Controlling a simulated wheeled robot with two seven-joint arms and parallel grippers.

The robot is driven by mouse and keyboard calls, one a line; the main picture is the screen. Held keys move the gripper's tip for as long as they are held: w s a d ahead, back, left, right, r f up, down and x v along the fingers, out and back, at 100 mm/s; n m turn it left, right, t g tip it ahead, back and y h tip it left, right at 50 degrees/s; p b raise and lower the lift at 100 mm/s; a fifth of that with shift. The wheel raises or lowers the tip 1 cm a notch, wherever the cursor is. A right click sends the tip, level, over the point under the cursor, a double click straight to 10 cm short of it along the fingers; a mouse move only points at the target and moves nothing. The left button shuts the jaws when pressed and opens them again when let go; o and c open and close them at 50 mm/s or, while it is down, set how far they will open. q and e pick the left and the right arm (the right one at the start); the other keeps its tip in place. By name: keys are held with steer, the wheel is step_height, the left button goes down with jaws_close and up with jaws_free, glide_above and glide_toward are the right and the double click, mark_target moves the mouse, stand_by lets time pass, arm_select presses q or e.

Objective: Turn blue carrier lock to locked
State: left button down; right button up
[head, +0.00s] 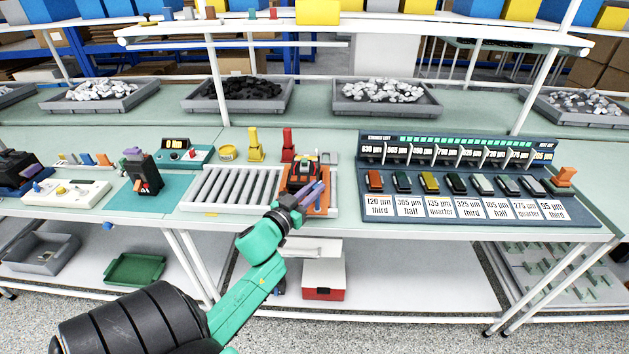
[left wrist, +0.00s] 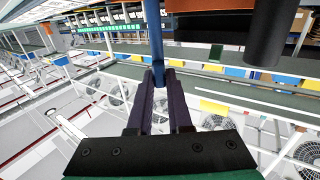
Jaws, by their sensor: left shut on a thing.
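The blue carrier lock shows in the left wrist view as a long blue bar (left wrist: 154,40) running up from between my fingertips. My left gripper (left wrist: 162,75) is shut on it. In the head view my left gripper (head: 314,194) is at the front of an orange carrier (head: 328,208), which holds a dark and orange device (head: 302,172). The gripper and wrist cover most of the lock there, so its angle is hard to tell. My right gripper is not in view.
A grey roller conveyor (head: 233,188) lies left of the carrier. A dark rack panel (head: 480,213) with several coloured breakers and labels stands to the right. A red post (head: 288,144) and a yellow post (head: 255,146) stand behind. The table's front edge is close below my gripper.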

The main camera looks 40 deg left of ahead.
arm_select(q)
steer(key=m+h, duration=0.2)
steer(key=h, duration=0.1)
steer(key=shift+a+r+p, duration=0.1)
steer(key=shift+a+p, duration=0.15)
steer(key=shift+p, duration=0.15)
steer(key=shift+w+a+f+m+g+h+b, duration=0.15)
steer(key=shift+m+g+h+b, duration=1.3)
steer(key=shift+h+b, duration=1.3)
steer(key=shift+w+a+f+m+g+h+b, duration=0.15)
steer(key=shift+m+g+h+b, duration=1.25)
steer(key=shift+b, duration=2.5)
steer(key=shift+w+a+f+m+g+h+b, duration=0.15)
steer(key=shift+m+g+h+b, duration=0.7)
steer(key=shift+m+h+b, duration=1.95)
arm_select(e)
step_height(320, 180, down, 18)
steer(key=b, duration=0.1)
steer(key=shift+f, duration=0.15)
arm_select(q)
steer(key=shift+n+y, duration=0.35)
steer(key=shift+n, duration=0.4)
